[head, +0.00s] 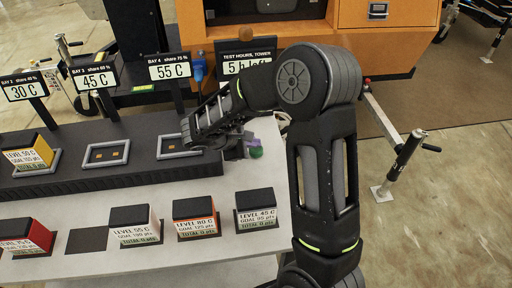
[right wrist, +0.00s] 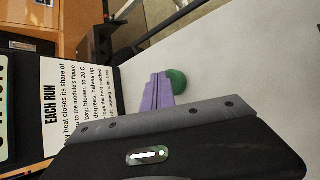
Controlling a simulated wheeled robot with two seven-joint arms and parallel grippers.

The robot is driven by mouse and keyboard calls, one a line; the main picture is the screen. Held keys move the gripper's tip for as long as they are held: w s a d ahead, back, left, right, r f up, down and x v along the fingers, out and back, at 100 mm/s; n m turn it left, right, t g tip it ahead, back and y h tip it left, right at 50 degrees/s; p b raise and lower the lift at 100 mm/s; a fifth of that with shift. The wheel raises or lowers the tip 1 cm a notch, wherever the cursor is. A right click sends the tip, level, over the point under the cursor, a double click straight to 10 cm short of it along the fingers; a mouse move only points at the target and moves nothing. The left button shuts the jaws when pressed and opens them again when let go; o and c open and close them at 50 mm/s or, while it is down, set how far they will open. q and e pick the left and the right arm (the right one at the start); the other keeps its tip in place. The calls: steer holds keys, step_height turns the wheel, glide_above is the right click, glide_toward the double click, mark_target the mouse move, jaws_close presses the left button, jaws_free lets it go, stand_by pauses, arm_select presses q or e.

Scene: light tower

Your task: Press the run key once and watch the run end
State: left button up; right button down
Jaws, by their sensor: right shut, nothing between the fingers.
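My right gripper (right wrist: 158,88) is shut and empty. Its fingers look purple in the wrist view, with their tips right beside the green dome. I cannot tell whether they touch it or whether it is pushed down. The sign "TEST HOURS, TOWER" (head: 246,62) reads "5 h left", partly covered by my right arm. My left gripper is not in view.
Bay signs read 30 C (head: 24,90), 45 C (head: 95,80) and 55 C (head: 170,70). A yellow module (head: 28,155) sits in the left slot; the slots (head: 106,152) to its right look empty. Several modules, such as LEVEL 80 C (head: 195,217), stand in front. An orange cabinet is behind.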

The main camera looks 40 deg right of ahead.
mark_target(254, 150)
steer(key=shift+f, duration=0.25)
steer(key=shift+r, duration=0.1)
stand_by(0.4)
steer(key=shift+r+p, duration=0.4)
steer(key=shift+r, duration=0.5)
steer(key=shift+r+p, duration=1.6)
steer(key=shift+r, duration=0.95)
